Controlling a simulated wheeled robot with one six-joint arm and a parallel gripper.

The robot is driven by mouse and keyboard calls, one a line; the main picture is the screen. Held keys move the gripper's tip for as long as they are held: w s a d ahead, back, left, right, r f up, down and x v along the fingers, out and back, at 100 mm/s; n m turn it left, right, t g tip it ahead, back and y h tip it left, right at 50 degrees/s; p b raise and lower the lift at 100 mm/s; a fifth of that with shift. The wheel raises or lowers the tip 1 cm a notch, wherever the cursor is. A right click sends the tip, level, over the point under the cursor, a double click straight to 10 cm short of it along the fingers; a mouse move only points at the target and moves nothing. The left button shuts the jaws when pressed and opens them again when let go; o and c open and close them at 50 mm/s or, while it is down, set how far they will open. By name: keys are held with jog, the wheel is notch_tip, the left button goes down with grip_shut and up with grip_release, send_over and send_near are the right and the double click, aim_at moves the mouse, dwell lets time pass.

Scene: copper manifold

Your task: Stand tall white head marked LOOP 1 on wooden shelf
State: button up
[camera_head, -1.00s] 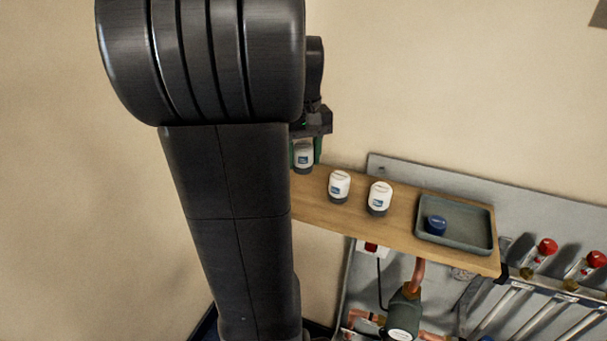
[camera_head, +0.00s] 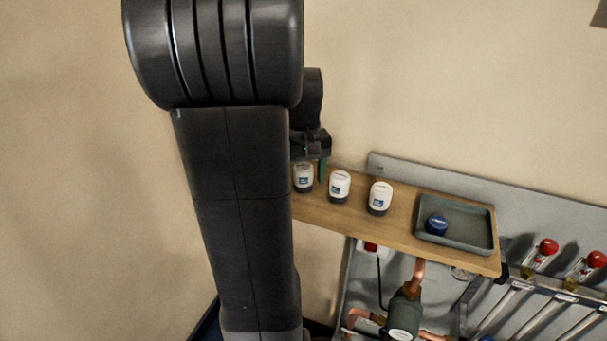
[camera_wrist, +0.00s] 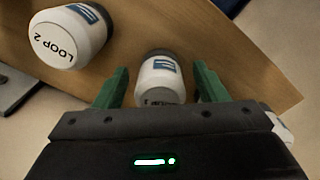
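A white head with a dark base and blue label (camera_head: 303,178) stands upright at the left end of the wooden shelf (camera_head: 400,230). My gripper (camera_head: 312,170) is around it. In the wrist view the same head (camera_wrist: 160,80) is between the green fingers of my gripper (camera_wrist: 160,85), with gaps on both sides, so the gripper is open. Its top lettering is mostly hidden and I cannot read it. A similar head marked LOOP 2 (camera_wrist: 68,38) stands beside it; in the head view it is the middle one (camera_head: 340,186).
Another white head (camera_head: 380,198) stands farther right. A grey tray (camera_head: 470,215) holding a blue cap (camera_head: 436,225) is at the shelf's right end.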

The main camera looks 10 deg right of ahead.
aim_at(304, 166)
jog(key=shift+r, duration=0.1)
notch_tip(304, 166, up, 12)
jog(key=shift+r, duration=0.1)
dwell(0.5)
jog(key=shift+o, duration=0.2)
dwell(1.2)
